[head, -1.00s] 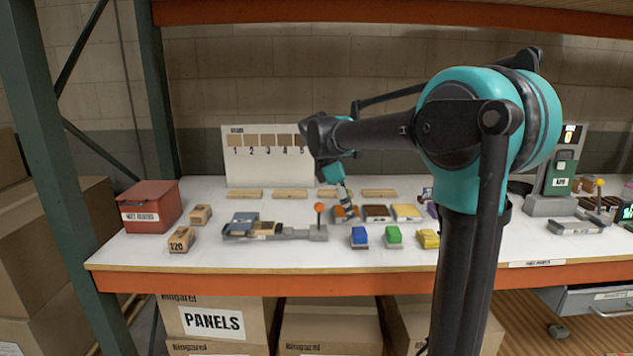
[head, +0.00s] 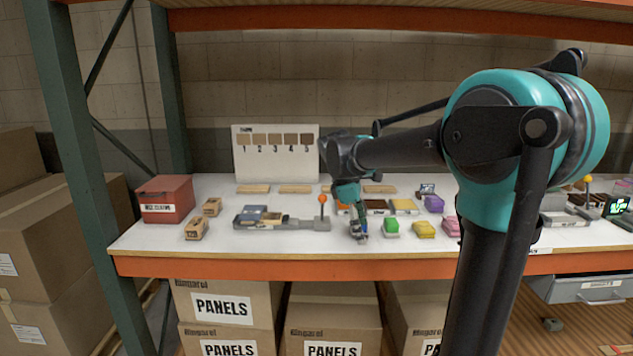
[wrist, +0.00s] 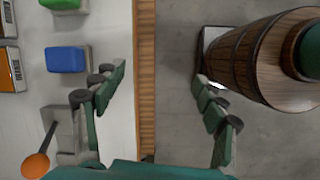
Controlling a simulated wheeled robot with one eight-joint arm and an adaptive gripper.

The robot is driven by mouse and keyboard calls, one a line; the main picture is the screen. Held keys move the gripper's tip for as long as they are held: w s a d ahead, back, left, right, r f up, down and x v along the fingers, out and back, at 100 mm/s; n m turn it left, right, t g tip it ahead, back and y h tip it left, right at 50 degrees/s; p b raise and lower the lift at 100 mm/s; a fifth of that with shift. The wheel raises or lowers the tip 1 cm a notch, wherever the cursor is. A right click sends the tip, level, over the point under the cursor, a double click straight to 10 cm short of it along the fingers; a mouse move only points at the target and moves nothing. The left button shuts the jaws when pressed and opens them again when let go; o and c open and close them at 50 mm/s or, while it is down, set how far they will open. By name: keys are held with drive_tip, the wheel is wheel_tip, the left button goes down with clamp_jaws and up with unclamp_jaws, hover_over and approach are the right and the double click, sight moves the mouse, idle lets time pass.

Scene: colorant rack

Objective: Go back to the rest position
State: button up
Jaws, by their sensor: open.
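My gripper (head: 360,234) hangs at the front part of the white shelf top in the head view, near the blue block and left of the green block (head: 391,227). In the wrist view my gripper (wrist: 160,98) has its two green fingers spread wide apart with nothing between them. The front edge of the shelf passes between the fingers. The blue block (wrist: 66,60) lies on its grey base left of the fingers, apart from them. In the head view my gripper largely hides the blue block.
A lever fixture with an orange knob (head: 322,199) stands just left of my gripper. Yellow (head: 424,229) and purple (head: 434,204) blocks lie to the right. A red box (head: 165,199) is at the far left. In the wrist view a wooden barrel (wrist: 255,60) stands on the floor.

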drive_tip(key=s+d+f+m+t+y, duration=0.2)
drive_tip(key=s+d+f+m, duration=0.1)
drive_tip(key=s+f+m, duration=0.4)
drive_tip(key=s+d+f+m+t+y, duration=0.1)
drive_tip(key=s+d+f+m, duration=0.2)
drive_tip(key=s+f+m, duration=0.5)
drive_tip(key=s+f, duration=0.4)
drive_tip(key=shift+s+d+f+m+t+y, duration=0.25)
drive_tip(key=shift+s+f+m+t+y, duration=0.05)
drive_tip(key=shift+s+f+t+y, duration=0.1)
drive_tip(key=shift+o, duration=0.6)
drive_tip(key=shift+w, duration=0.1)
